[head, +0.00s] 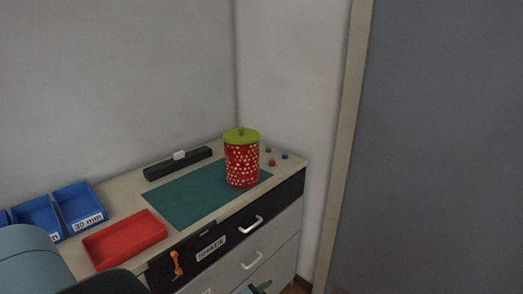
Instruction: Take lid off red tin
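The red tin (242,166) with pale dots stands upright on a dark green mat (185,199), near the right end of the cabinet top. Its yellow-green lid (241,134), with a small knob on top, sits on the tin. Neither of my grippers can be made out in the head view, and nothing touches the tin or the lid. A blue-grey rounded shape and a dark shape at the lower left look like parts of my arm.
A red tray (125,239) and blue bins (79,206) stand on the left. A black bar (178,163) lies at the back. Several small coloured pieces (271,163) lie right of the tin. An orange object (176,262) is on the cabinet front. The mat left of the tin is clear.

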